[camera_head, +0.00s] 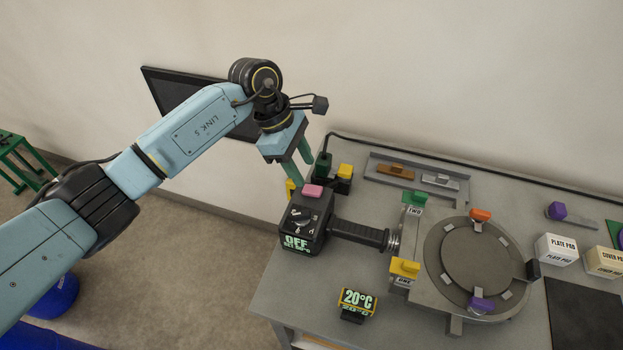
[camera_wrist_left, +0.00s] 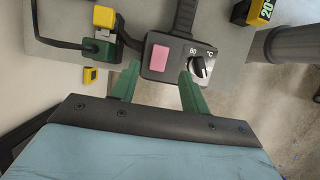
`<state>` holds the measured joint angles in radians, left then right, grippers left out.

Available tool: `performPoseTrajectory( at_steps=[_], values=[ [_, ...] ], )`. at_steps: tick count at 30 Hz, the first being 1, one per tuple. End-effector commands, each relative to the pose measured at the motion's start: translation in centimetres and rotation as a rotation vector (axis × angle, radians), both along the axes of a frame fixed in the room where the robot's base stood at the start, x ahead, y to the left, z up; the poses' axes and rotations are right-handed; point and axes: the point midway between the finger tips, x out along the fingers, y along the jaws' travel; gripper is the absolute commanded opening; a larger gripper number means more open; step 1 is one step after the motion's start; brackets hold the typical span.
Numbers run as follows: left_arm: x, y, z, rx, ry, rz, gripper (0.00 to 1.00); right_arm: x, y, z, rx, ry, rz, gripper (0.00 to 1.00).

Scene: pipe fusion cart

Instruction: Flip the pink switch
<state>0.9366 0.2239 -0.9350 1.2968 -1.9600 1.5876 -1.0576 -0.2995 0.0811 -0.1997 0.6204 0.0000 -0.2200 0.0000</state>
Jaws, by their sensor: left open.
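The pink switch (camera_head: 313,191) sits on top of a black control box (camera_head: 318,235) near the left edge of the grey table. The box has a dial and a panel reading OFF. My left gripper (camera_head: 302,172) is open and above the box, just behind the switch in the head view. In the left wrist view the pink switch (camera_wrist_left: 158,54) lies just beyond the gap between the open green fingertips of my left gripper (camera_wrist_left: 160,70). The dial (camera_wrist_left: 197,67) is near the right fingertip. No contact with the switch shows. My right gripper is not in view.
A green and yellow plug block (camera_head: 343,172) stands behind the box. A black handle (camera_head: 358,233) joins the box to a round plate (camera_head: 480,260) with coloured clips. A 20°C display (camera_head: 355,303) stands in front. A dark screen (camera_head: 185,92) is by the wall.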

Motion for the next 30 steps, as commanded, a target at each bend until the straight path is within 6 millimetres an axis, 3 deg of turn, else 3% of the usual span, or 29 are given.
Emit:
performPoseTrajectory(
  at_steps=[3, 9, 21, 30],
  values=[
    [-0.4, -0.9, -2.2, -0.001, 0.005, 0.0, 0.45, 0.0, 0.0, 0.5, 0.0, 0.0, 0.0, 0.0],
    [-0.6, -1.9, -4.6, -0.002, 0.003, 0.001, 0.45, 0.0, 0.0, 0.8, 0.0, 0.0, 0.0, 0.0],
    [-0.7, -2.2, -5.5, -0.001, -0.001, 0.0, 0.45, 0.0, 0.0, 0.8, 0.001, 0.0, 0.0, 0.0],
    [-0.7, -2.2, -5.5, -0.001, -0.001, 0.0, 0.09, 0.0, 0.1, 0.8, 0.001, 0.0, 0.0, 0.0]
  ],
)
